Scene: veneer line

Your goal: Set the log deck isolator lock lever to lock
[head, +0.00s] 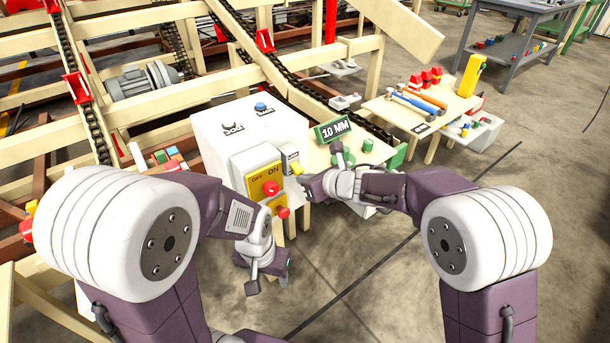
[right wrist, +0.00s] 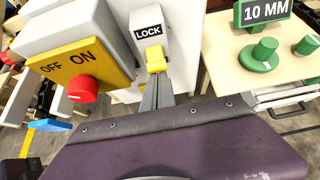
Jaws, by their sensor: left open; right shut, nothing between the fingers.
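The yellow isolator lock lever (right wrist: 156,60) sticks out of a white plate under a LOCK label (right wrist: 148,32) in the right wrist view. It also shows in the head view (head: 296,169), on the side of the white control cabinet (head: 218,125). My right gripper (right wrist: 158,78) is shut and empty, with its fingertips right at the underside of the lever. I cannot tell whether they touch it. My left gripper (head: 266,274) is open and empty, low in front of the cabinet.
A yellow OFF/ON panel (right wrist: 57,66) with a red knob (right wrist: 83,89) is left of the lever. On the right, a pale table (right wrist: 235,62) bears a green 10 MM sign (right wrist: 264,10) and green knobs (right wrist: 261,54). Chain conveyors stand behind.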

